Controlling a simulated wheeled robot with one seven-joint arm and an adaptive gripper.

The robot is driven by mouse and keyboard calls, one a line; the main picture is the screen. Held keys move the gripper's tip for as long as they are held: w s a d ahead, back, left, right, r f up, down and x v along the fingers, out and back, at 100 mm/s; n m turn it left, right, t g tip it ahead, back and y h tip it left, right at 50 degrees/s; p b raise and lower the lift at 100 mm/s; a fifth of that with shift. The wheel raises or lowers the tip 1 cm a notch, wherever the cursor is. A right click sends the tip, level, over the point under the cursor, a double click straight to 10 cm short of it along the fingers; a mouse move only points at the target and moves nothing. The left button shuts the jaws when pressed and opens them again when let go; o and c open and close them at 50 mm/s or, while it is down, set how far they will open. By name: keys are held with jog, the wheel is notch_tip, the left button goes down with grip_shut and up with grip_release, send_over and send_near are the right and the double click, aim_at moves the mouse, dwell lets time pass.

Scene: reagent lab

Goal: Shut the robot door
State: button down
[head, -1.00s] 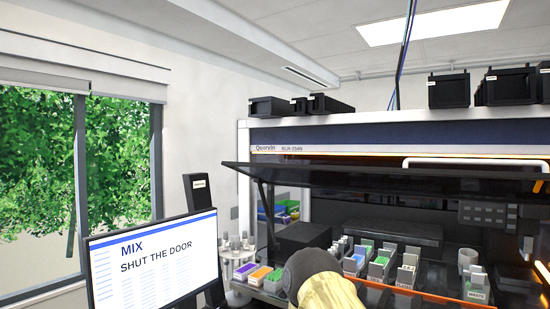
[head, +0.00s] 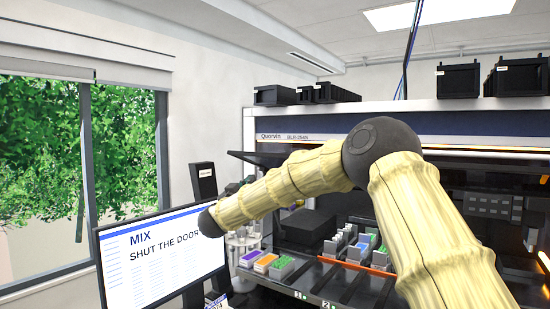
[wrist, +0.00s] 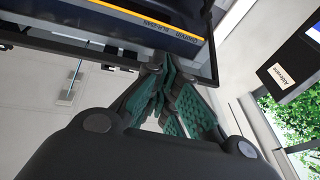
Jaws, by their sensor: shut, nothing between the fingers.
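The robot door is a dark panel (head: 262,158) on the front of the lab machine. It is raised, jutting out at the top of the opening, with the bay below uncovered. My arm hides its middle in the head view. In the wrist view a dark edge, probably the door's (wrist: 213,62), runs beside the fingertips. My gripper (wrist: 166,72) has green-padded fingers, shut and empty. The tips look close to that edge; I cannot tell whether they touch. In the head view my gripper is mostly hidden by my arm.
A monitor (head: 160,258) reading "SHUT THE DOOR" stands at the left, close to my wrist. Racks with coloured tubes (head: 265,264) sit on the machine's deck below the door. Black boxes (head: 457,80) stand on top. A window (head: 40,160) is at the far left.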

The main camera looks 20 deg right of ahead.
jog(key=s+d+r+m+g+h, duration=0.2)
jog(key=d+r+m+g+h, duration=0.15)
jog(key=r, duration=0.95)
notch_tip(320, 180, up, 3)
jog(key=p, duration=0.6)
send_over(278, 157)
jog(key=shift+f+t, duration=0.1)
jog(key=shift+t, duration=0.25)
jog(key=shift+s+a+f+p, duration=0.2)
jog(key=shift+f+p, duration=0.1)
jog(key=shift+f, duration=0.35)
jog(key=shift+s+a+f+p, duration=0.1)
jog(key=shift+a+f+p, duration=0.15)
jog(key=shift+f, duration=0.35)
jog(key=shift+s+a+f+p, duration=0.15)
jog(key=shift+f+p, duration=0.15)
jog(key=shift+f, duration=0.35)
jog(key=shift+f, duration=0.1)
